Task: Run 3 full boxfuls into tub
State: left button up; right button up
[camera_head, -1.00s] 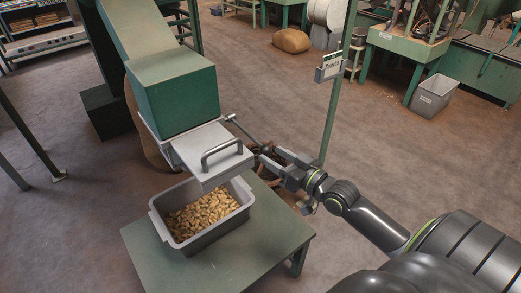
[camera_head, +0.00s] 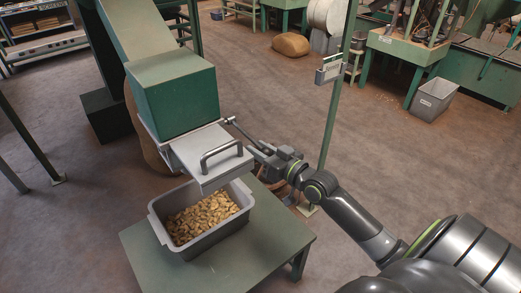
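A grey tub (camera_head: 196,247) stands on a green table (camera_head: 255,250), with a layer of tan nuts (camera_head: 201,218) inside. Above its back edge is the hopper's grey metal box (camera_head: 212,180) with a bar handle (camera_head: 221,153) on top. It sits below the green hopper housing (camera_head: 172,100). A thin dark lever (camera_head: 245,133) runs from the box's right side toward my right gripper (camera_head: 262,155). My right gripper's fingers are at the lever's end; they are small and dark, so their grip is unclear. My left gripper is out of view. No nuts are seen falling.
A green post (camera_head: 335,120) with a small sign box (camera_head: 329,71) stands behind my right arm. A grey bin (camera_head: 431,100) and green machines are at the back right. A brown sack (camera_head: 291,45) lies at the back. The floor on the left is mostly open.

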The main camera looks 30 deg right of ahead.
grip_shut()
